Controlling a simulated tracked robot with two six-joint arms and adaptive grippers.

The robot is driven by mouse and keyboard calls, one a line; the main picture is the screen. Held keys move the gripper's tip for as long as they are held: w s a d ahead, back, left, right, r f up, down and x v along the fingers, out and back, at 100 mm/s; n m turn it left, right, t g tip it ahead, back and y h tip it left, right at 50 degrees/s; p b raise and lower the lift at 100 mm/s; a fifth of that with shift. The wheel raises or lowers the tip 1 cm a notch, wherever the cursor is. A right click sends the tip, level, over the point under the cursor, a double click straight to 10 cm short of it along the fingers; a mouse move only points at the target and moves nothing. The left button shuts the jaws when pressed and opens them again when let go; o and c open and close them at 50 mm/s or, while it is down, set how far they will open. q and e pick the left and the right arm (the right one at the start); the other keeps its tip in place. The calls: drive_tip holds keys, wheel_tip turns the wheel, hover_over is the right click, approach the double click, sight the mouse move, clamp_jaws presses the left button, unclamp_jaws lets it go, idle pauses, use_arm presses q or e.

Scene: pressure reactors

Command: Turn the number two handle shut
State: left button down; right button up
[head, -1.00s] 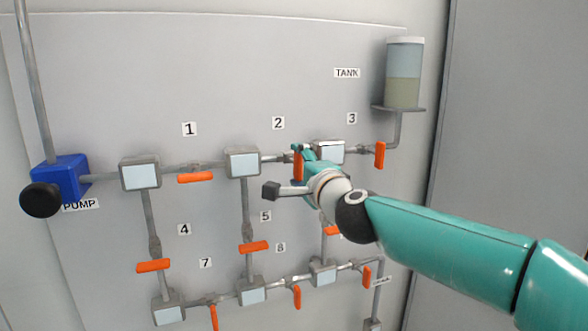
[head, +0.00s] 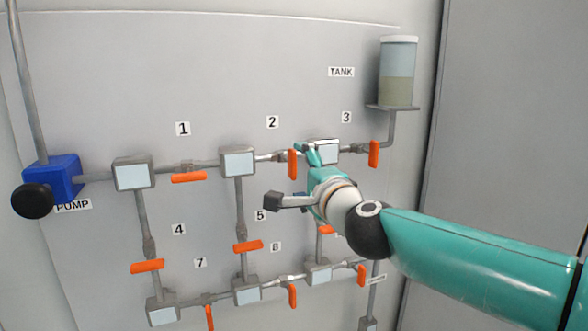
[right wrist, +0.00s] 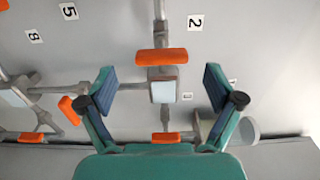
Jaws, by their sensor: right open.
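The number two handle (head: 292,164) is orange and hangs straight down, crosswise to its level pipe, below the "2" label (head: 272,122). In the right wrist view the handle (right wrist: 162,57) lies across the pipe, just beyond my fingertips. My right gripper (head: 306,160) is just right of the handle in the head view. In the right wrist view my right gripper (right wrist: 158,76) is open and empty, its fingers spread apart. I see no contact with the handle. My left gripper is not in view.
The number three handle (head: 374,154) hangs to the right, near the tank (head: 398,72). The number one handle (head: 189,177) lies along its pipe. A square block (head: 325,148) sits behind my right gripper. The blue pump (head: 55,175) is far left.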

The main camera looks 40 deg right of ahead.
drive_tip(key=v, duration=0.8)
drive_tip(key=w+a+f+n+g+y+p, duration=0.1)
drive_tip(key=w+a+f+n+g, duration=0.15)
drive_tip(key=f, duration=0.75)
drive_tip(key=w+a+f+n+g+y, duration=0.2)
drive_tip(key=w+a+f+n, duration=0.15)
drive_tip(key=f, duration=0.75)
drive_tip(key=w+a+f+n+g+y+p, duration=0.1)
drive_tip(key=w+a+f+n+g, duration=0.15)
drive_tip(key=f, duration=0.75)
drive_tip(key=s+a+f+n+g+y, duration=0.1)
drive_tip(key=s+a+f+n+g, duration=0.15)
drive_tip(key=f, duration=0.65)
drive_tip(key=s+a+f+n+g+y, duration=0.1)
drive_tip(key=s+a+f+n, duration=0.25)
drive_tip(key=f, duration=0.45)
drive_tip(key=s+a+f+n+g+y+p, duration=0.1)
drive_tip(key=s+a+f+n+g, duration=0.1)
drive_tip(key=s+f, duration=0.4)
drive_tip(key=s+a+f+n+g+y, duration=0.1)
drive_tip(key=s+a+f+n+g, duration=0.1)
drive_tip(key=s+a+f+g, duration=0.2)
drive_tip(key=s+a+f, duration=0.1)
drive_tip(key=s+f, duration=0.2)
drive_tip(key=s, duration=0.5)
drive_tip(key=shift+s+a+f+p, duration=0.2)
drive_tip(key=shift+p, duration=0.15)
